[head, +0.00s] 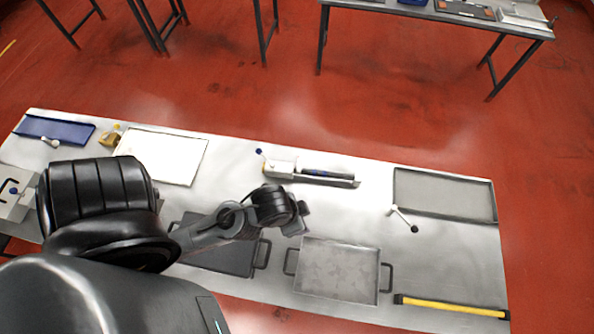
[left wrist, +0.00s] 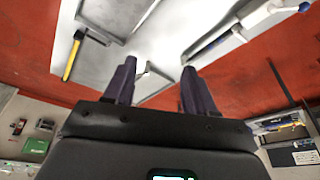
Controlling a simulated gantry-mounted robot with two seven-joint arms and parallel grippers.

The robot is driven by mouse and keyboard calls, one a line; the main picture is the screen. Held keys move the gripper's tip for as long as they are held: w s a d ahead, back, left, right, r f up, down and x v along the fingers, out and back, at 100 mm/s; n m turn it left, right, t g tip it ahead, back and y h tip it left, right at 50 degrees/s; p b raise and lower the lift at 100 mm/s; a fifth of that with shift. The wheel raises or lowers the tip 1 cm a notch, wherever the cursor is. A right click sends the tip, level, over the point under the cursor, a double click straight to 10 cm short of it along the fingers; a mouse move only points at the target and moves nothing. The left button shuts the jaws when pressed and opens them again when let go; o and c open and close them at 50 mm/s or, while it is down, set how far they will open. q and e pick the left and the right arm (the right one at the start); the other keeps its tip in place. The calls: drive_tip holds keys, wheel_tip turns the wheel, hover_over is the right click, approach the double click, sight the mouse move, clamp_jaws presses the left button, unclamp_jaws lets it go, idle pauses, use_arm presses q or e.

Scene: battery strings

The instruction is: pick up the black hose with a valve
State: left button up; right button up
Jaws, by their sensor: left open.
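No thing in view is plainly a black hose with a valve. A small piece with a white lever-like shaft and a dark end (head: 403,217) lies on the right part of the table, below the grey tray; I cannot tell whether it is the hose. A white piece (left wrist: 146,70) shows between my fingers in the left wrist view, probably the same one. My left gripper (head: 297,216) is over the table's middle, left of that piece. In the left wrist view its two fingers (left wrist: 159,66) are apart, with nothing clearly held. My right gripper is not in view.
A white fixture with a black cylinder (head: 325,172) and blue knob stands at the table's back. Handled trays (head: 338,270) lie in front, a grey tray (head: 445,193) back right, and a yellow bar (head: 452,306) at the front right.

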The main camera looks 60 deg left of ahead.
use_arm(q)
drive_tip(key=o, duration=0.8)
drive_tip(key=shift+o, duration=0.2)
